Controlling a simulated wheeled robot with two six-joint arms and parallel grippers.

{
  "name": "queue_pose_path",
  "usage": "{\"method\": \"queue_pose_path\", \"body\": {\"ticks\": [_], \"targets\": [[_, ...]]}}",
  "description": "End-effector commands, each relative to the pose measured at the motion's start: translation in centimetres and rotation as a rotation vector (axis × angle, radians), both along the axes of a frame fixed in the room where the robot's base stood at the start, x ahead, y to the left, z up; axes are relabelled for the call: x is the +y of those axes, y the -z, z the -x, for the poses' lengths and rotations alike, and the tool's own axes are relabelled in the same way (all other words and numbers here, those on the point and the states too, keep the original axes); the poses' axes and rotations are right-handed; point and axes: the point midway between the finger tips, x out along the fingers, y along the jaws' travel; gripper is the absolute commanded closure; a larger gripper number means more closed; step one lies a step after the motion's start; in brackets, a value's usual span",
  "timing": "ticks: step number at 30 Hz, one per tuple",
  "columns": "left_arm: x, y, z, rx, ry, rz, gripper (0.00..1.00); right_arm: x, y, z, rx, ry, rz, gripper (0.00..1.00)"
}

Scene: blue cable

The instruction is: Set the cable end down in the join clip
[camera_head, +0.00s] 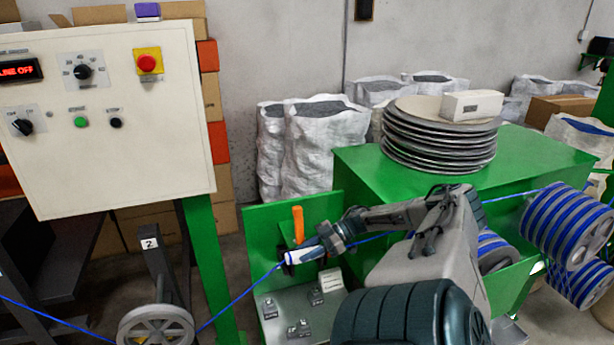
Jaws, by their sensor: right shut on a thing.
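My right gripper (303,256) is shut on the blue cable (236,298) above a grey metal plate (285,292). The cable runs from the left edge past a pulley up to the gripper; its end is hidden at the jaws. Another blue stretch (510,196) shows behind my arm, leading right to the reels. Small grey clips (299,329), (269,308) and (316,297) sit on the plate below the gripper; I cannot tell which is the join clip. My left gripper is not in view.
A green bracket with an orange lever (298,224) stands just behind the gripper. A control panel (105,125) is at left, a grey pulley wheel (156,327) below it. A green cabinet (365,180) carries stacked discs (440,145). Blue-striped reels (560,225) stand at right.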

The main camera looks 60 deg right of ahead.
Motion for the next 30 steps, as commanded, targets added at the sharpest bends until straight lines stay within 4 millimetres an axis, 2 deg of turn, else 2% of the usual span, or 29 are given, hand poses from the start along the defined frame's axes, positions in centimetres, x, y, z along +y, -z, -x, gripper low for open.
{"method": "queue_pose_path", "body": {"ticks": [5, 30], "targets": [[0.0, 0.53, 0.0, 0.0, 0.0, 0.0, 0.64, -0.03, 0.59, 0.0, 0.0, 0.0, 0.0, 0.93], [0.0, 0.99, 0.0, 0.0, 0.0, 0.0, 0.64, -0.01, 1.11, 0.0, 0.0, 0.0, 0.0, 0.93]]}}
